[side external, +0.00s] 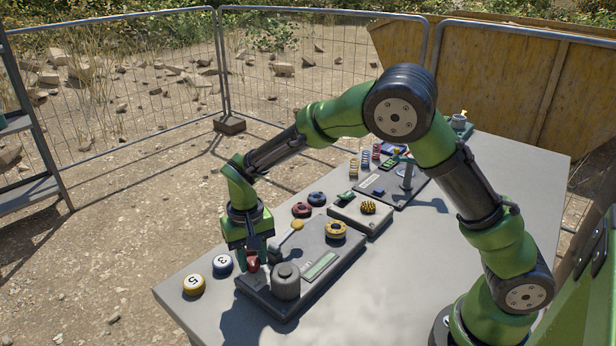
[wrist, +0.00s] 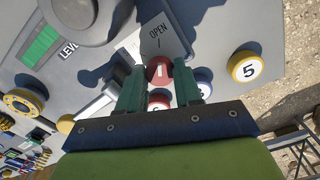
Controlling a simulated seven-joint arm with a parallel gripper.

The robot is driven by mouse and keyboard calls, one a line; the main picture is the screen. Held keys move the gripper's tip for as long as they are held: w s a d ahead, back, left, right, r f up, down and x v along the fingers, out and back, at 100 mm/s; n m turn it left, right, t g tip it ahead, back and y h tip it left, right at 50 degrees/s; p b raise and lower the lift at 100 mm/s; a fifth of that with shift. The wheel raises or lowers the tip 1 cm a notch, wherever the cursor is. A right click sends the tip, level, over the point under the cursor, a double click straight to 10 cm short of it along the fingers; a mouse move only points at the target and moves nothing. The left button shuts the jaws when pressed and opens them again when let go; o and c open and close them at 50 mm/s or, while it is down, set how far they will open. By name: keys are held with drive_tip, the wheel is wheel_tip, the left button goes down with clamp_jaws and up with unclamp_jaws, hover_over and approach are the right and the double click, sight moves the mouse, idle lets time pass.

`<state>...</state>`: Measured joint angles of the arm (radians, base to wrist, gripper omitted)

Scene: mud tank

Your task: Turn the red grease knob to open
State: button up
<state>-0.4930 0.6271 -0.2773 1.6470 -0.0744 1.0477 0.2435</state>
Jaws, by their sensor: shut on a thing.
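The red grease knob (side external: 252,263) sits at the near left end of a grey control panel (side external: 318,243). In the wrist view the red knob (wrist: 160,70) shows between my fingers, just below the printed word OPEN (wrist: 154,36) and a short line. My gripper (wrist: 160,84) points down and is shut on the knob, one finger on each side. In the side view my gripper (side external: 251,254) stands over the panel's left end. The knob's lower part and its exact angle are partly hidden by my fingers.
A grey cylinder (side external: 286,282) stands close right of the knob, near a green display (side external: 320,265). A yellow disc marked 5 (side external: 193,285) and a blue disc marked 3 (side external: 222,264) lie left on the table. A lever with a yellow end (side external: 297,225) and a yellow handwheel (side external: 336,230) stand behind.

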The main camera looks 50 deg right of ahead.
sight(259, 263)
drive_tip(key=o, duration=1)
drive_tip(key=shift+o, duration=0.2)
wheel_tip(259, 263, up, 17)
drive_tip(key=s+d+r+t+y, duration=0.1)
drive_tip(key=s+d+t, duration=0.2)
drive_tip(key=s, duration=0.7)
drive_tip(key=s+d+r+t+y, duration=0.1)
drive_tip(key=s+d+t, duration=0.3)
drive_tip(key=s, duration=0.6)
drive_tip(key=d, duration=0.2)
drive_tip(key=shift+s+d+r, duration=0.15)
drive_tip(key=shift+d+r, duration=0.15)
drive_tip(key=shift+d, duration=0.05)
